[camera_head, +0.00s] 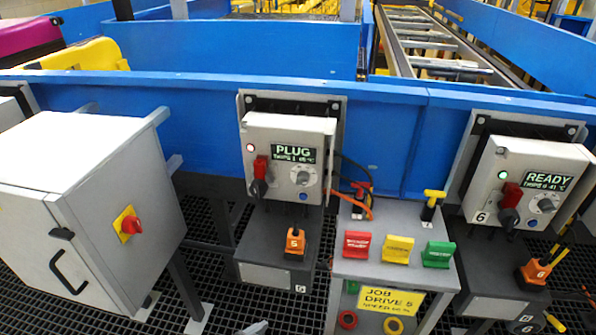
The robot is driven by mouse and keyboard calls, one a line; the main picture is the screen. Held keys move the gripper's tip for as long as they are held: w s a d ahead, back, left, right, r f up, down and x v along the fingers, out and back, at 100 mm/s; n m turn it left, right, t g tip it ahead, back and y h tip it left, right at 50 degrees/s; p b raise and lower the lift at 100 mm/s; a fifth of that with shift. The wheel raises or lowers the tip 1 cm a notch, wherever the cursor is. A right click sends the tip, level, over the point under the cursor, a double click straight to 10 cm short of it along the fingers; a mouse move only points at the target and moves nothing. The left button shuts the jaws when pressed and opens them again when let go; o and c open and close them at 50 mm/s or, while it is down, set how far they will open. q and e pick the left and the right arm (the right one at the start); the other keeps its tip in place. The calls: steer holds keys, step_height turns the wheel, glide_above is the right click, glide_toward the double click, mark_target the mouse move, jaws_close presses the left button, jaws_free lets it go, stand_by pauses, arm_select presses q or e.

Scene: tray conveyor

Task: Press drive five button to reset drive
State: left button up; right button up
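The drive five box (285,135) is a light grey unit on the blue conveyor wall, above a dark base marked 5. Its display (294,153) reads PLUG, and a small red light (250,147) shows at its left. A red-and-black switch (260,175), a grey knob (302,177) and a small blue button (306,197) are on its front. An orange plug (295,241) marked 5 stands on the base below. A small grey shape at the bottom edge is too cut off to identify. Neither gripper can be made out.
The drive six box (528,165), at right, reads READY with a green light. Between the drives, a grey stand (390,223) carries red, yellow and green tags and a "JOB DRIVE 5" sign (389,300). A grey cabinet (85,205) with a red rotary switch juts out at left.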

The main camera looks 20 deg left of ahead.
stand_by(0.4)
arm_select(q)
jaws_close()
stand_by(0.5)
stand_by(0.5)
stand_by(0.5)
arm_select(e)
jaws_close()
stand_by(0.6)
